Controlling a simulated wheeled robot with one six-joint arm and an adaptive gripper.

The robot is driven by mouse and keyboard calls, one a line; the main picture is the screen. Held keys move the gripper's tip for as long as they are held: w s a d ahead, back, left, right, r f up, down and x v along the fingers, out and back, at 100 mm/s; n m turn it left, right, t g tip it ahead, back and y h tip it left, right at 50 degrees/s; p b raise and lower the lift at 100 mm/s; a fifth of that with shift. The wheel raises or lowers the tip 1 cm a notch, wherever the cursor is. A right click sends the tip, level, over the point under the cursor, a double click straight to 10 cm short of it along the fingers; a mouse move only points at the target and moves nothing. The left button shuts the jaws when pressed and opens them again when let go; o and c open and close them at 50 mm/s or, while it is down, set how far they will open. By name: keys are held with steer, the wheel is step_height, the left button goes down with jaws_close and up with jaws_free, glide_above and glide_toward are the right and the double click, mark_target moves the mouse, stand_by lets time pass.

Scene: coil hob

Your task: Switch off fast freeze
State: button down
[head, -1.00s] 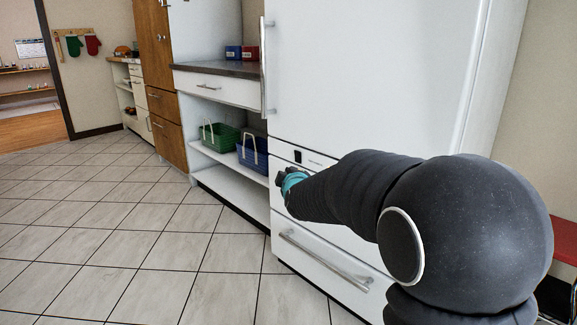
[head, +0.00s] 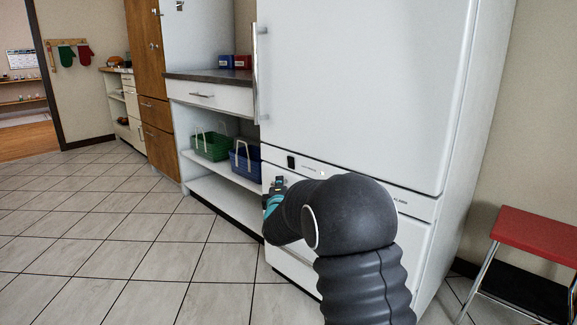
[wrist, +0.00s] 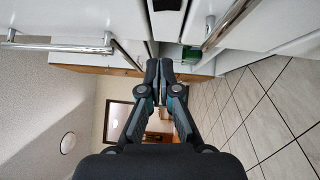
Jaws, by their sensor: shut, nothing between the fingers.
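The white fridge-freezer (head: 360,75) stands at centre right in the head view. A control strip (head: 335,176) runs between its upper door and lower front, with a dark rectangular switch or display (head: 291,162) near the left end and small faint marks beside it. I cannot read which part is fast freeze or its state. My gripper (head: 278,182) is just below and left of the dark piece, apart from it as far as I can tell. In the wrist view my gripper (wrist: 159,68) has its fingertips together, with nothing between them. My arm hides much of the freezer's lower front.
A long upright door handle (head: 261,75) is on the fridge's left edge. Left of it are open shelves with a green basket (head: 210,145) and a blue basket (head: 245,162). A red stool (head: 540,238) stands at the right. The tiled floor (head: 110,240) at left is clear.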

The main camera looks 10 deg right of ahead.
glide_toward(288, 159)
steer(key=w+a, duration=0.2)
steer(key=w, duration=0.2)
steer(key=shift+w+d+r, duration=0.1)
steer(key=shift+w+d, duration=0.4)
steer(key=shift+d, duration=0.45)
steer(key=shift+w+d+r, duration=0.2)
steer(key=shift+w+d, duration=0.25)
steer(key=shift+d, duration=0.15)
steer(key=shift+r, duration=0.1)
